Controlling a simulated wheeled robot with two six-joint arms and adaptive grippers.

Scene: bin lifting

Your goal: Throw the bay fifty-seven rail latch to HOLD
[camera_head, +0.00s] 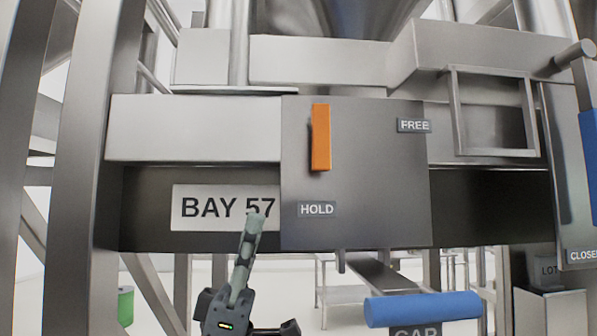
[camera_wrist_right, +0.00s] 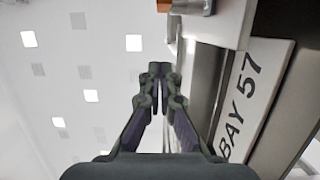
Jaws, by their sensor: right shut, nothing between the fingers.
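The rail latch is an orange bar (camera_head: 320,137) standing upright on a dark grey square plate (camera_head: 375,180) in the head view. Its lower end is above the HOLD label (camera_head: 317,209); the FREE label (camera_head: 414,126) is at the plate's upper right. The BAY 57 sign (camera_head: 205,207) is left of the plate and also shows in the wrist view (camera_wrist_right: 252,95). My right gripper (camera_head: 254,224) is shut and empty, pointing up in front of the sign's right end, below and left of the latch, apart from it. It also shows shut in the wrist view (camera_wrist_right: 155,72). My left gripper is out of view.
A blue padded bar (camera_head: 422,308) is at the lower right, above a partly cut-off label. A metal frame handle (camera_head: 458,112) is right of the plate. A blue part (camera_head: 590,150) is at the right edge. A steel upright (camera_head: 85,180) stands at the left.

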